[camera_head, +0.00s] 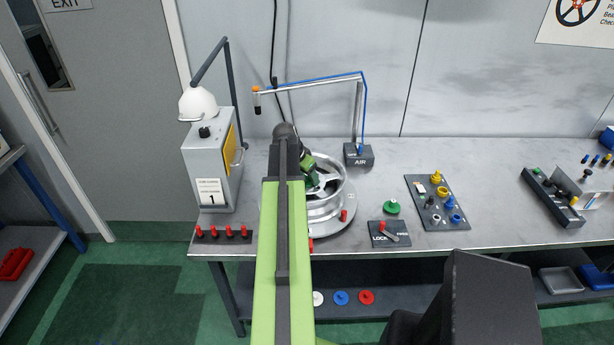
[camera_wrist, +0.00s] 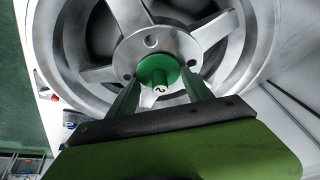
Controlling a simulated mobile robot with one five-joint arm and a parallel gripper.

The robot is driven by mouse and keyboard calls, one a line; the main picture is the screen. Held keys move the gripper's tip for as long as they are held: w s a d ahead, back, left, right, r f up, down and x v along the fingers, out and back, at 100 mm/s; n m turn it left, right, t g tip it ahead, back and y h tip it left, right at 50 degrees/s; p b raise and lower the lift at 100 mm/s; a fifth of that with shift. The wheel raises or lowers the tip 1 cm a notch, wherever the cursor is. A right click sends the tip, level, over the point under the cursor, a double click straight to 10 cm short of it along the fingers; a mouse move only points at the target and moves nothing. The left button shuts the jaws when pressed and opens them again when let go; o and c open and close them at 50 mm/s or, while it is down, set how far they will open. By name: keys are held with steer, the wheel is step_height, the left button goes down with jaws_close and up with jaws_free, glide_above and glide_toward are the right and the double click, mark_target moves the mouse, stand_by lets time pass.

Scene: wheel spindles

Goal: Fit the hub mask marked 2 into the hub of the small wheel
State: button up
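The wheel, with a silver rim and spokes, lies face up on the round fixture on the bench in the head view (camera_head: 338,200), partly hidden by my arm. In the wrist view, the wheel's hub face (camera_wrist: 152,42) fills the upper middle. Whether the mask is seated or just above the hub is hidden.
Another green knobbed disc (camera_head: 391,207) lies on the bench, right of the wheel. The LOCK lever block (camera_head: 390,234), a dark tray of coloured parts (camera_head: 437,202) and the AIR stand (camera_head: 358,154) are near. A grey box (camera_head: 210,165) with a lamp stands left.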

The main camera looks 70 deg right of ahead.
steer(key=shift+o, duration=1.4)
steer(key=shift+s+a+f, duration=0.2)
steer(key=shift+a+f, duration=0.25)
steer(key=shift+f, duration=0.05)
steer(key=shift+d+r+y+p, duration=0.15)
steer(key=shift+r+y+p, duration=0.15)
steer(key=shift+r+p, duration=0.3)
steer(key=p+v, duration=1.1)
steer(key=shift+w+d+r, duration=0.15)
steer(key=shift+w+r, duration=0.1)
steer(key=shift+w, duration=0.05)
steer(key=shift+d, duration=0.1)
steer(key=shift+s, duration=0.15)
